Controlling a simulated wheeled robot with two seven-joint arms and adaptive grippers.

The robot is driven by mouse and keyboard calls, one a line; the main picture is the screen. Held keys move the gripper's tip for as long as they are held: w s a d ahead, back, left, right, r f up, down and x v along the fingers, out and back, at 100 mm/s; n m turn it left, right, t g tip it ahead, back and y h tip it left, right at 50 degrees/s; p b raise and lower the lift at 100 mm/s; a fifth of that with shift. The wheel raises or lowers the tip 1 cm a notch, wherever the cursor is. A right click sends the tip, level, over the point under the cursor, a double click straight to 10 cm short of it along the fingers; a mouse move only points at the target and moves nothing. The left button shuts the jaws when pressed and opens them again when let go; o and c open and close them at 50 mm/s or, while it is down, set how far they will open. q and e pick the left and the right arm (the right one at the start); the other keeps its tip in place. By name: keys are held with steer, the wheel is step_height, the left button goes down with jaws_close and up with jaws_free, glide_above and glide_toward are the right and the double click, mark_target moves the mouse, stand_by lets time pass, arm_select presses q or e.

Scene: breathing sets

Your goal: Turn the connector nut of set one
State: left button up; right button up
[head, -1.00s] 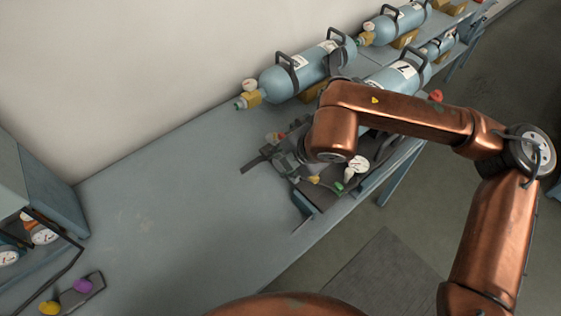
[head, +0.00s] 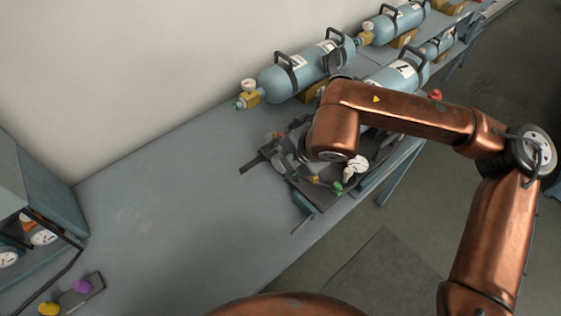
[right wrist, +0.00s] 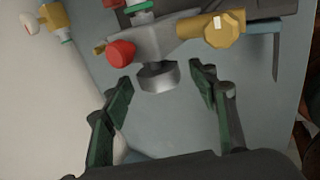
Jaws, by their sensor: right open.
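A silver connector nut (right wrist: 157,77) sits at the lower end of a grey valve body (right wrist: 150,40) in the right wrist view. My right gripper (right wrist: 161,80) is open, with one green-padded finger on each side of the nut and a visible gap to both. Its grip is empty. In the head view my copper right arm (head: 400,108) covers most of this spot. The dark backplate (head: 322,200) of the set shows beneath, with a white gauge (head: 357,165) beside the wrist. A blue cylinder (head: 385,78) with a numbered label lies behind the arm. My left gripper is not in view.
A red knob (right wrist: 121,53) and a yellow fitting (right wrist: 222,32) flank the nut closely. Other blue cylinders (head: 300,75) lie along the wall. A grey cabinet with gauges (head: 45,190) stands at left. The bench's middle (head: 160,220) is clear.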

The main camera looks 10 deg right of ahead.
steer(key=v, duration=1.1)
steer(key=shift+r, duration=0.2)
steer(key=shift+s+d, duration=0.1)
